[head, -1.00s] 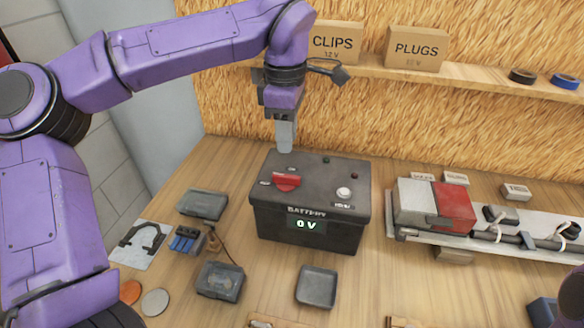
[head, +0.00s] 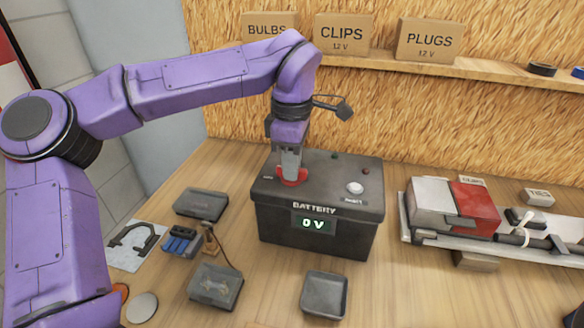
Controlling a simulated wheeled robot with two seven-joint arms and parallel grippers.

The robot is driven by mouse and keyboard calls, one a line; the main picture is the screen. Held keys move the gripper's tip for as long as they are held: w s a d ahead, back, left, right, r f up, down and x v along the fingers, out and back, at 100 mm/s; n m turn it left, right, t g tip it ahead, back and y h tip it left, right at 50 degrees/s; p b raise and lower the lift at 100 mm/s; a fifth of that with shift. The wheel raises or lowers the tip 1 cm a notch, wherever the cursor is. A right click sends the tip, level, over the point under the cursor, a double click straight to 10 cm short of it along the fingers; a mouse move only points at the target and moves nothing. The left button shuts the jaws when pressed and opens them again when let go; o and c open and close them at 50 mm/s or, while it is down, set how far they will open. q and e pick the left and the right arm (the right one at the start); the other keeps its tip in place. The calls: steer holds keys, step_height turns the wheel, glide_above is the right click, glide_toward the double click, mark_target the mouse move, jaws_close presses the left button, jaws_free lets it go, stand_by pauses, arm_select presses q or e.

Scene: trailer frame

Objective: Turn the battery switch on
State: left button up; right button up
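The dark battery box (head: 282,222) stands on the wooden bench, and its display (head: 313,224) reads 0 V. The red battery switch (head: 293,182) is on the left part of its top, largely hidden by my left gripper (head: 291,168). The gripper points straight down at the switch, its fingertips at or just over the red knob. I cannot tell whether the fingers are closed on it. A white round button (head: 355,188) sits on the right of the box top. My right gripper is not in view.
A grey tray (head: 324,295) lies in front of the box. Grey cases (head: 202,204) and blue parts (head: 180,241) lie to the left. A red and white unit (head: 470,210) on a pale rail is to the right. A shelf (head: 470,68) with boxes runs behind.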

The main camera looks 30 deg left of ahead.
arm_select(q)
jaws_close()
steer(key=shift+r+m+p, duration=0.2)
steer(key=shift+m+p, duration=0.2)
steer(key=shift+p, duration=0.2)
steer(key=m+p, duration=0.4)
steer(key=p, duration=0.2)
steer(key=shift+f+p, duration=0.15)
steer(key=shift+p, duration=0.15)
steer(key=shift+m, duration=0.3)
